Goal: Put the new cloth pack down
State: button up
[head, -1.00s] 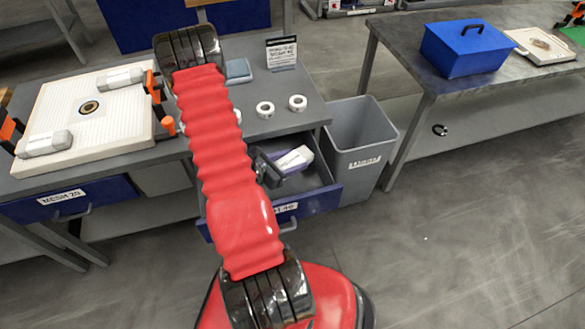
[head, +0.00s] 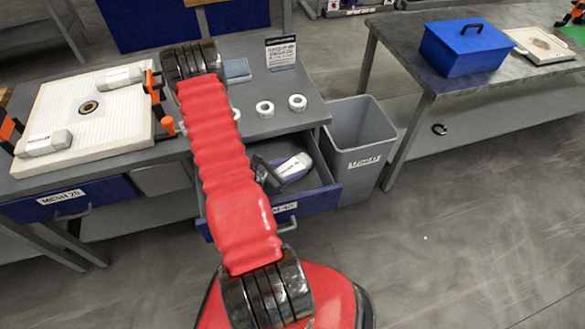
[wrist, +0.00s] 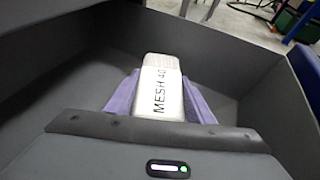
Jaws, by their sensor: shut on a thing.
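The new cloth pack is a white block marked MESH 40 (wrist: 162,88); in the head view the pack (head: 297,166) shows small, in the open drawer. My gripper (wrist: 161,78) is shut on it, with a purple finger against each long side. In the head view my gripper (head: 287,173) is partly hidden behind my red arm. The open blue-fronted drawer (head: 322,197) has grey walls, which rise around the pack in the wrist view (wrist: 235,62). The drawer's front label is partly covered by my arm. I cannot tell whether the pack touches the drawer floor.
A grey bin (head: 358,145) stands close right of the drawer. On the bench above are white rings (head: 297,102), a sign (head: 281,53) and a clamped white plate (head: 90,115). A shut MESH 20 drawer (head: 68,198) is at left. Open floor lies at right.

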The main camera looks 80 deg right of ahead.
jog(key=shift+f, duration=0.3)
jog(key=o, duration=1.1)
jog(key=shift+r, duration=0.15)
jog(key=shift+r, duration=0.5)
jog(key=shift+v, duration=3.75)
jog(key=shift+w, duration=0.1)
